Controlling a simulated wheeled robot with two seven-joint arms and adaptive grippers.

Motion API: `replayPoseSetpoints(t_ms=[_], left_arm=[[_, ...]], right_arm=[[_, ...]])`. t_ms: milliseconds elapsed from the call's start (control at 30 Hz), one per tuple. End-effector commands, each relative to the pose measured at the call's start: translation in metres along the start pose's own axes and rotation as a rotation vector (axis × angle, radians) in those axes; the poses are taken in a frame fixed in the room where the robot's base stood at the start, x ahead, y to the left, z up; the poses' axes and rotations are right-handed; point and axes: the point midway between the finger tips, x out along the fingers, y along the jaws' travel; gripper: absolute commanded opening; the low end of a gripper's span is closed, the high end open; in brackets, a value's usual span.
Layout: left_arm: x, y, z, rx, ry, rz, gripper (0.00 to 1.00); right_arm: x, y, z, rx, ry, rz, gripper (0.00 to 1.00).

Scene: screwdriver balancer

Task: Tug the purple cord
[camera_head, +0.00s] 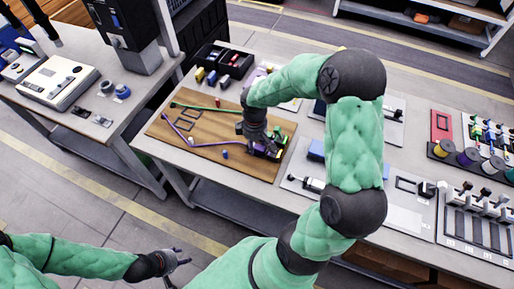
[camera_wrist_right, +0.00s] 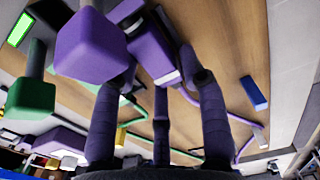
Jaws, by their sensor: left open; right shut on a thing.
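The purple cord (camera_head: 176,129) lies bent across the wooden board (camera_head: 205,165) and runs right towards my right gripper (camera_head: 264,149). In the right wrist view the cord (camera_wrist_right: 243,146) also runs along the board and up to the fingers. My right gripper is low over the board's right end, shut on a purple block-like piece (camera_wrist_right: 150,45) at the cord's end. The exact contact is partly hidden by the fingers. Another purple block (camera_wrist_right: 95,45) is close in front of the camera. My left gripper (camera_head: 180,259) is open and empty, away from the table.
A green cord (camera_head: 195,107) lies at the board's back. A small blue block (camera_head: 225,155) sits near its front edge. A black bin (camera_head: 225,60) with coloured parts stands behind. Trays and coloured spools (camera_head: 468,156) lie to the right. My right arm hides part of the table.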

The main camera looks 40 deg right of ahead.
Motion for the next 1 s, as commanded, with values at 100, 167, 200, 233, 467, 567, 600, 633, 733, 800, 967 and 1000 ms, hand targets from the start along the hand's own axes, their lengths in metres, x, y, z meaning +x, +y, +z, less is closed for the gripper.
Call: replayPoseSetpoints(t_ms=[100,167,200,233,467,567,600,633,733,800,967,1000], left_arm=[[-0.0001,0.0001,0.0001,0.0,0.0,0.0,0.45],[-0.0001,0.0,0.0001,0.0,0.0,0.0,0.45],[-0.0001,0.0,0.0001,0.0,0.0,0.0,0.45],[-0.0001,0.0,0.0001,0.0,0.0,0.0,0.45],[0.0,0.0,0.0001,0.0,0.0,0.0,0.45],[-0.0003,0.0001,0.0001,0.0,0.0,0.0,0.45],[-0.0005,0.0002,0.0001,0.0,0.0,0.0,0.45],[-0.0006,0.0002,0.0001,0.0,0.0,0.0,0.45],[-0.0014,0.0005,0.0001,0.0,0.0,0.0,0.45],[-0.0019,0.0007,0.0002,0.0,0.0,0.0,0.45],[-0.002,0.0007,0.0002,0.0,0.0,0.0,0.45],[-0.002,0.0007,0.0002,0.0,0.0,0.0,0.45]], right_arm=[[0.0019,-0.0055,-0.0007,0.002,-0.001,-0.011,0.02],[0.0021,-0.006,-0.0009,0.002,-0.001,-0.012,0.02],[0.0023,-0.0063,-0.001,0.002,-0.001,-0.013,0.01],[0.0024,-0.0065,-0.001,0.001,-0.001,-0.013,0.01],[0.0031,-0.0076,-0.0014,-0.001,-0.001,-0.014,0.01],[0.0033,-0.0081,-0.0011,-0.002,-0.001,-0.015,0.01],[0.0034,-0.0082,-0.0008,-0.002,-0.001,-0.015,0.01],[0.0034,-0.0083,-0.0005,-0.002,-0.001,-0.015,0.01],[0.0035,-0.0085,0.0008,-0.002,-0.002,-0.015,0.01],[0.0036,-0.0086,0.0018,-0.002,-0.002,-0.016,0.01],[0.0041,-0.0089,0.003,-0.002,-0.003,-0.017,0.01],[0.0042,-0.0089,0.0031,-0.002,-0.004,-0.017,0.01]])
